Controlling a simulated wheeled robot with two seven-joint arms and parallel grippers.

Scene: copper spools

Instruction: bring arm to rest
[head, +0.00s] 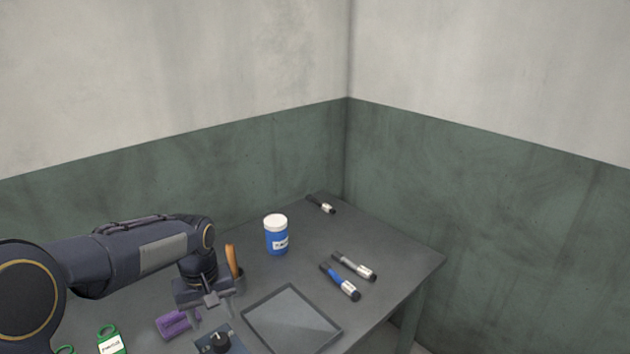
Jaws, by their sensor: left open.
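My left arm (135,256) comes in from the left and reaches over the grey table (385,262). My left gripper (211,307) points down over the near part of the table and is open, with nothing seen between its fingers. A purple block (173,324) lies just left of it, and a blue box with a black knob (219,341) is just below it in the picture. I cannot tell whether the fingers touch either one. My right gripper is not in view.
A shallow dark tray (291,318) lies right of the gripper. An orange handle (232,261) stands behind it. A blue jar with a white lid (276,238) stands farther back. Several marker-like pens (341,284) lie to the right. Green tags (110,341) are at lower left. Walls close the back.

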